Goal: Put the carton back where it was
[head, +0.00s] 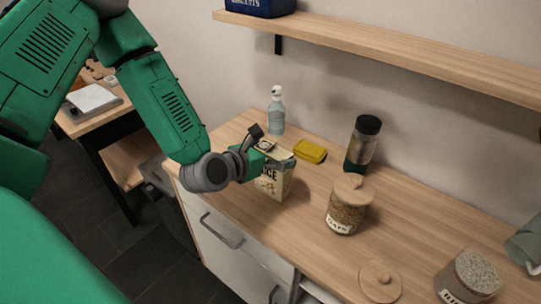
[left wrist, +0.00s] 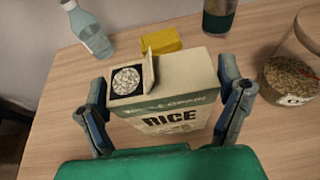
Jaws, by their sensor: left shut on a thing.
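The carton (head: 274,182) is a cream box with dark lettering, upright at the left part of the wooden counter. In the left wrist view the carton (left wrist: 175,115) reads "RICE", and a flap on its top is open over pale grains. My left gripper (head: 276,160) is shut on the carton, with one finger on each side of it; the fingers also show in the left wrist view (left wrist: 168,108). Whether the carton's base touches the counter is hard to tell. My right gripper is not in view.
A loose wooden lid (head: 380,280) and an open jar (head: 468,278) are nearer. A shelf (head: 380,50) runs above.

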